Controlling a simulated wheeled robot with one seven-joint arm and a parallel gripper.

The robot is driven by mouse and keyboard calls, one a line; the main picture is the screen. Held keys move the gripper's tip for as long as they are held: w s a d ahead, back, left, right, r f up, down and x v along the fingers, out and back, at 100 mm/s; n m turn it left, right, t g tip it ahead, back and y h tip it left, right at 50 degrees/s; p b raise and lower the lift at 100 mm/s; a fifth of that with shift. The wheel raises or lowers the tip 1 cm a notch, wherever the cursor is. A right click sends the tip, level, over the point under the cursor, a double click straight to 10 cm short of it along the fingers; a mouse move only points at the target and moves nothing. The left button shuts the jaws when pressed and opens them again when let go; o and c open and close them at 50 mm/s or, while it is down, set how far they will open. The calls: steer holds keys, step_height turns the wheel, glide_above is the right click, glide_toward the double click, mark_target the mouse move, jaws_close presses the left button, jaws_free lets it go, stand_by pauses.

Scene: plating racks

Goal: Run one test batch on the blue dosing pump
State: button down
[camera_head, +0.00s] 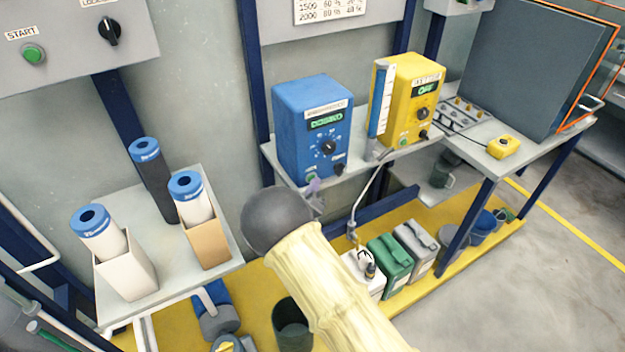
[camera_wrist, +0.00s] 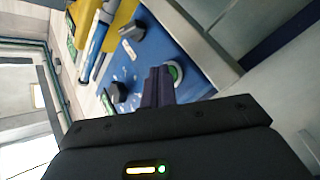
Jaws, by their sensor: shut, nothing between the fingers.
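The blue dosing pump (camera_head: 303,140) stands on a shelf, with a lit green display, a black dial (camera_head: 327,147), a smaller black knob (camera_head: 339,169) and a green button (camera_head: 312,177) low on its front. My gripper (camera_head: 315,186) is at the lower front of this pump, partly hidden by my arm. In the wrist view its dark fingers (camera_wrist: 159,84) are shut with nothing between them, right beside the green button (camera_wrist: 175,72) on the blue panel (camera_wrist: 196,74). I cannot tell whether the fingertips touch it.
A yellow pump (camera_head: 418,98) stands close to the right of the blue one. Canisters, including a green one (camera_head: 390,263), and buckets stand on the yellow lower deck (camera_head: 255,290). Tubes in holders stand on the left shelf (camera_head: 180,282). A yellow button box (camera_head: 503,147) lies at right.

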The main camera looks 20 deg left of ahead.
stand_by(0.3)
steer(key=shift+s+d, duration=0.6)
steer(key=shift+d, duration=0.1)
steer(key=s+d+p, duration=0.1)
steer(key=s+d, duration=0.2)
steer(key=shift+s+d, duration=0.15)
steer(key=shift+d, duration=0.25)
steer(key=shift+d, duration=0.1)
stand_by(0.8)
